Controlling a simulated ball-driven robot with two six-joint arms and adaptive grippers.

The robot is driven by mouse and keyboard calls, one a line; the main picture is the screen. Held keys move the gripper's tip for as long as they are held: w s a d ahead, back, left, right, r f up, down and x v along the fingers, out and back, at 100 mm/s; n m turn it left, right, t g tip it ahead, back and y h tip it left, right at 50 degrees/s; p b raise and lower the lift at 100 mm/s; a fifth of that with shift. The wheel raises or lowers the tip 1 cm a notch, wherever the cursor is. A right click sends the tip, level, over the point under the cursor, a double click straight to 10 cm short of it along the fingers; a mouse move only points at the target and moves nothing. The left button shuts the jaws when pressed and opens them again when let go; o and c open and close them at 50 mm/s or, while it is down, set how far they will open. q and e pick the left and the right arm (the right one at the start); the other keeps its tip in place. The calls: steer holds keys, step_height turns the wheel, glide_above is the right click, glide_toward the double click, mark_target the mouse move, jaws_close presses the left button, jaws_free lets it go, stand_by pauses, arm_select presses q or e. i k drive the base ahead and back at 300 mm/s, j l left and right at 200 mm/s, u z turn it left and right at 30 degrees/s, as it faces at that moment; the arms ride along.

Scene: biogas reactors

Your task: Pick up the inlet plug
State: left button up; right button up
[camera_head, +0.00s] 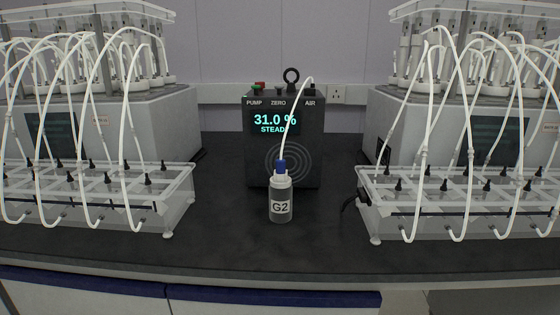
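A black ring-topped piece (291,85) stands upright on top of the black gas analyser (258,155), between the ZERO and AIR labels. It looks like the inlet plug, but I cannot tell for certain. How it sits on the analyser top is too small to make out. A white tube (293,118) runs from the AIR corner down to a blue fitting (281,166) on the clear bottle marked G2 (280,205). The bottle stands upright in front of the analyser. Neither of my grippers is in view.
The analyser screen reads 31.0 % STEADY. Clear racks with white looped tubes stand left (180,190) and right (368,192), before grey reactor units (155,125). The dark bench (235,240) is bare on both sides of the bottle. A wall socket (337,95) is behind.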

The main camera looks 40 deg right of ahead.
mark_target(280, 162)
steer(key=k+l, duration=0.2)
steer(key=l, duration=0.2)
steer(key=k+l+u, duration=0.1)
steer(key=l, duration=0.3)
steer(key=k+l+u, duration=0.1)
steer(key=k+l, duration=0.2)
steer(key=l, duration=0.1)
